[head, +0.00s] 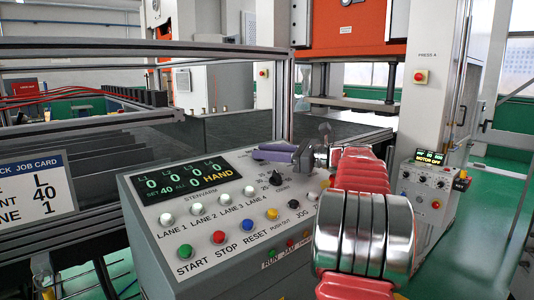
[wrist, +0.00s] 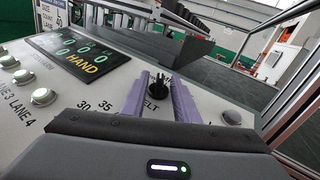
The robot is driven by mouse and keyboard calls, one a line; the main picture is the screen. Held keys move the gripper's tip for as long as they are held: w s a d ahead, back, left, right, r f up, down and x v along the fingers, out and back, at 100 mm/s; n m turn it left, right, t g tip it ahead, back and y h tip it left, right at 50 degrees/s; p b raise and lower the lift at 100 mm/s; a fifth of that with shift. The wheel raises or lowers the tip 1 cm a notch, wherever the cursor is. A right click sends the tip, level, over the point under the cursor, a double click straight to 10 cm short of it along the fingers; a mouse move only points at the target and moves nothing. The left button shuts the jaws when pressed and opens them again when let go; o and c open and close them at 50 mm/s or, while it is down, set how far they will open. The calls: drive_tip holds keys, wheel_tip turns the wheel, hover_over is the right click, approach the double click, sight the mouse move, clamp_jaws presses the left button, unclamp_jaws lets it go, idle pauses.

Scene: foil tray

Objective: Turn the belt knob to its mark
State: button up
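The belt knob (head: 276,178) is a small black knob on the sloped top of the grey control panel (head: 150,240), with a printed scale around it. In the wrist view the knob (wrist: 157,84) stands between the two purple fingers, with the word "BELT" and the numbers 30 and 35 near it. I cannot tell which mark its pointer faces. My gripper (head: 258,152) is open, and its fingers hang over the panel behind the knob in the head view. In the wrist view my gripper (wrist: 158,77) shows a gap on both sides of the knob.
A display (head: 182,180) reads "SET 40" and "HAND". White lane buttons (head: 196,209) and coloured buttons (head: 219,237) line the panel. A job card (head: 35,190) at left shows 40. A metal frame post (head: 282,90) rises behind the panel.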

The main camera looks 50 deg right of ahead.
drive_tip(key=v, duration=1.4)
drive_tip(key=shift+f, duration=0.1)
